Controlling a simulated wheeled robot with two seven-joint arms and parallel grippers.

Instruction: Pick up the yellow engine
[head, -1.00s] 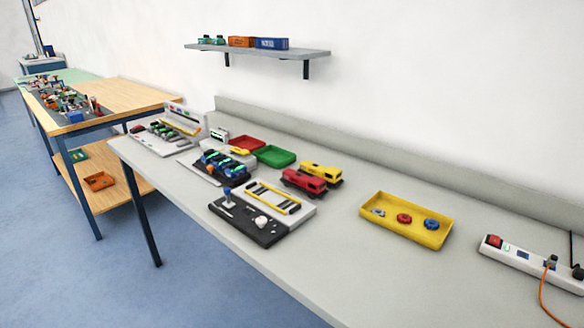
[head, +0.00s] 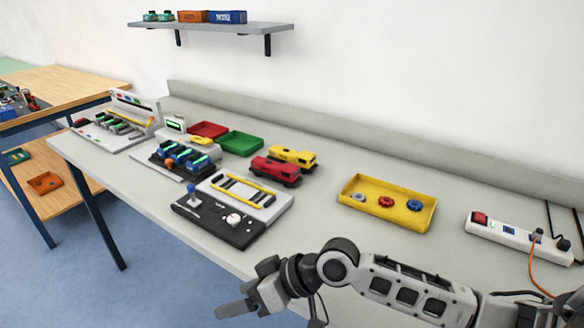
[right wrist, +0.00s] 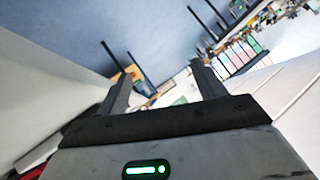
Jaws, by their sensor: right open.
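The yellow engine (head: 294,157) stands on the grey bench in the head view, just behind a red engine (head: 275,171) that lies close along its front side. My right gripper (head: 243,290) is at the bottom of the head view, in front of the bench's near edge and well short of the engines. In the right wrist view its two fingers (right wrist: 160,92) are spread apart with nothing between them. The yellow engine cannot be made out in the right wrist view. My left gripper is not in view.
A yellow tray (head: 389,222) with small parts is right of the engines. A control panel with a joystick (head: 217,222) stands in front of them. Green (head: 241,143) and red (head: 208,129) trays lie left. A power strip (head: 515,236) with an orange cable is at far right.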

